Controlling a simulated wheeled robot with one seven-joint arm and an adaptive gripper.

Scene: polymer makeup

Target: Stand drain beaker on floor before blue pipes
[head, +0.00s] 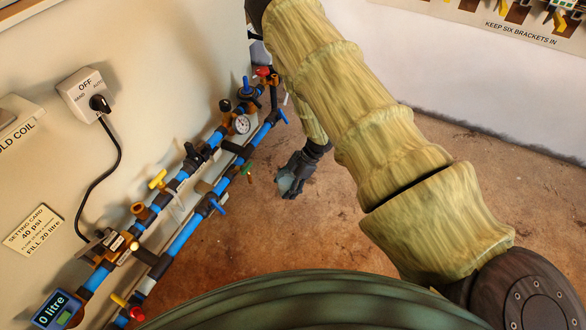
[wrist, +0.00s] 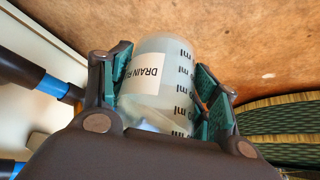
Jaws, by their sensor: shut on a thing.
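The drain beaker (wrist: 168,70) is a translucent cup with a white label reading "DRAIN" and ml marks. In the wrist view it sits between the two green-padded fingers of my gripper (wrist: 165,88), which is shut on it. I cannot tell whether the beaker's base touches the floor. The blue pipes run along the cream wall and also show at the wrist view's left edge (wrist: 52,85).
Valves with coloured handles and a round gauge (head: 241,124) stick out from the pipes. A blue display (head: 58,309) reads 0 litre. A black cable hangs from the OFF switch box (head: 88,96). The brown floor (head: 500,190) is clear to the right of my arm.

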